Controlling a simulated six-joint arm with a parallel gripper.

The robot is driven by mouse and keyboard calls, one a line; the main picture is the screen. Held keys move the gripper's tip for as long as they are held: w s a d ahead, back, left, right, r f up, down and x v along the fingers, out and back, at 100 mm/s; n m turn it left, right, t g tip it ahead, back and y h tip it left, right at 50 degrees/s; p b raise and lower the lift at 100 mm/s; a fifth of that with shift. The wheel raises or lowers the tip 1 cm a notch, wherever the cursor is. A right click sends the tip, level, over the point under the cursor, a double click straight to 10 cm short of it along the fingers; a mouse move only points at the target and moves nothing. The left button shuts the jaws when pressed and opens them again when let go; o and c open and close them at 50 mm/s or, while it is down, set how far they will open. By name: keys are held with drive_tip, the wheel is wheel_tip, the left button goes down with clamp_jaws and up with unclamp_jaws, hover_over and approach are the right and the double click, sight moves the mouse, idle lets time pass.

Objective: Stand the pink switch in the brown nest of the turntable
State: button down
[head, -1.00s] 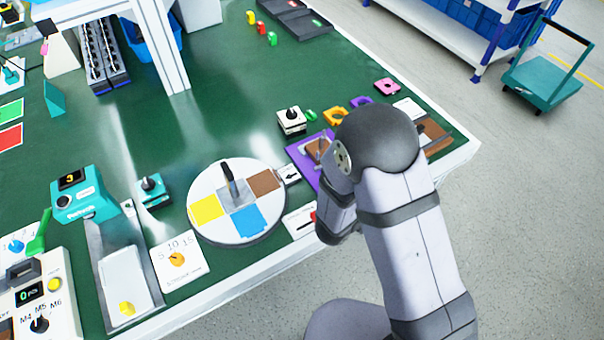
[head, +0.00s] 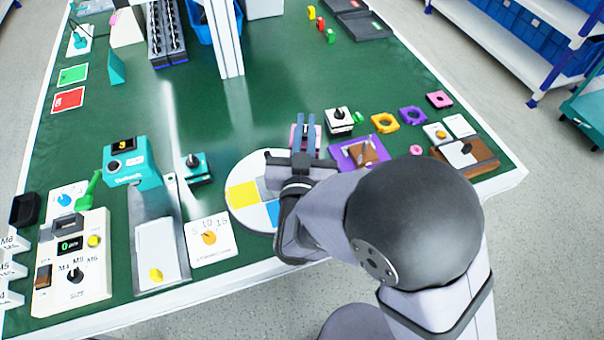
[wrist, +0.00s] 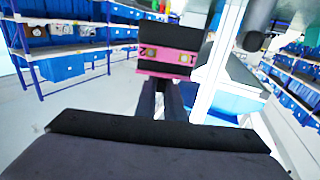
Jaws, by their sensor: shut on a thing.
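The pink switch (wrist: 168,54) fills the upper middle of the wrist view, a pink body with yellow screws between black parts. My gripper (wrist: 169,100) is shut on it. In the head view my gripper (head: 307,128) points up and away, and pink parts of the switch (head: 293,140) show beside its fingers. The white turntable (head: 248,172) is at lower middle, partly behind my wrist. Its yellow nest (head: 243,195) and part of its blue nest (head: 272,213) show. The brown nest is hidden behind my gripper and the switch. I cannot tell the gap to the turntable.
A purple fixture (head: 346,152) with a brown pad is just right of my gripper. A white switch (head: 340,119) stands behind it. A teal switch (head: 196,168) and a dial card (head: 209,238) are left of the turntable.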

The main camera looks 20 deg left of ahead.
drive_tip(key=shift+s+a+r, duration=0.15)
drive_tip(key=shift+s+a, duration=0.15)
drive_tip(key=shift+a, duration=0.05)
drive_tip(key=shift+f, duration=4.8)
drive_tip(key=c, duration=1.4)
unclamp_jaws()
drive_tip(key=shift+c, duration=0.2)
drive_tip(key=shift+f, duration=0.15)
drive_tip(key=shift+s+d+f+b, duration=0.2)
drive_tip(key=shift+s+b, duration=0.15)
drive_tip(key=shift+s, duration=0.15)
drive_tip(key=b+v, duration=0.1)
drive_tip(key=v, duration=0.5)
drive_tip(key=shift+r+b, duration=0.15)
drive_tip(key=shift+b, duration=0.2)
drive_tip(key=o, duration=0.7)
drive_tip(key=shift+s, duration=0.15)
